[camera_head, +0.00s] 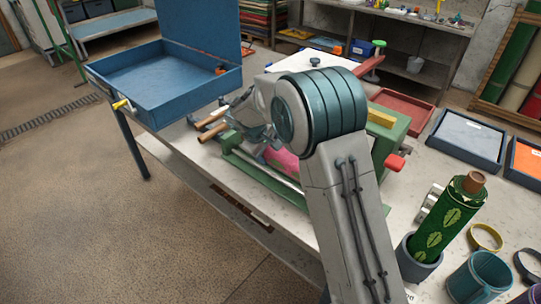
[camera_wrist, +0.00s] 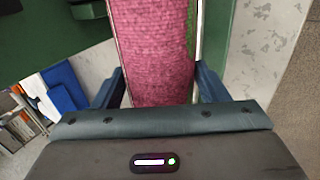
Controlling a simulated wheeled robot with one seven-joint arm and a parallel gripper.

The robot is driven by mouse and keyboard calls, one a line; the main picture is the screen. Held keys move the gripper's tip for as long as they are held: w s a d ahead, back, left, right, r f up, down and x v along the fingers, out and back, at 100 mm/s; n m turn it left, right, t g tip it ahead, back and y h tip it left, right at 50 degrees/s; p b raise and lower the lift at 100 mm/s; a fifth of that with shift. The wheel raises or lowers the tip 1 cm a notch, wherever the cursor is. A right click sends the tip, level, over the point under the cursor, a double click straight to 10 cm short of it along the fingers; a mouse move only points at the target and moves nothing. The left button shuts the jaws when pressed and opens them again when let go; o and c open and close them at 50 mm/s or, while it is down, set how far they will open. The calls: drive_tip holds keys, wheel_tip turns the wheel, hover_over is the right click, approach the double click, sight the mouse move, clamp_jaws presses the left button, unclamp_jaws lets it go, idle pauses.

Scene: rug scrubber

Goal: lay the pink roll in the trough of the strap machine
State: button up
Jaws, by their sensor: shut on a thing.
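The pink roll (camera_wrist: 152,50) runs lengthwise up the wrist view, between the two dark blue fingers of my gripper (camera_wrist: 158,88), which is shut on it. In the head view only a small pink patch of the roll (camera_head: 283,161) shows beside my arm. The strap machine (camera_head: 262,172) is a green frame with pale rails on the table, partly hidden by my arm. Metal rails flank the roll in the wrist view, so it is over or in the machine's trough. I cannot tell whether it touches the bottom.
A blue open box (camera_head: 160,85) stands at the table's left. A green leaf-patterned roll (camera_head: 448,218) stands in a grey cup (camera_head: 416,262) at the right front, near a teal cup (camera_head: 480,278). Red (camera_head: 403,108) and blue-grey (camera_head: 466,140) trays lie behind. Wooden-handled tools (camera_head: 212,128) lie left of the machine.

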drive_tip(key=shift+w+d+f, duration=0.1)
drive_tip(key=shift+w+f, duration=0.1)
drive_tip(key=shift+w, duration=0.2)
drive_tip(key=shift+f+p, duration=0.5)
drive_tip(key=shift+f, duration=1.5)
drive_tip(key=o, duration=1.5)
drive_tip(key=b+v, duration=0.2)
drive_tip(key=v, duration=1)
drive_tip(key=s+d+r+m+g+y, duration=0.1)
drive_tip(key=s+d+r+m, duration=0.3)
drive_tip(key=s+d, duration=0.6)
drive_tip(key=s+d+r+m+g+y, duration=0.1)
drive_tip(key=s+d+r+m, duration=0.2)
drive_tip(key=s+d, duration=0.7)
drive_tip(key=s+m, duration=0.1)
drive_tip(key=s, duration=0.2)
drive_tip(key=s+d+f+m+y, duration=0.1)
drive_tip(key=s, duration=0.2)
drive_tip(key=s+d+m, duration=0.1)
drive_tip(key=s, duration=0.3)
drive_tip(key=shift+s+f+y, duration=0.1)
drive_tip(key=shift+f+y, duration=0.15)
drive_tip(key=shift+y, duration=0.15)
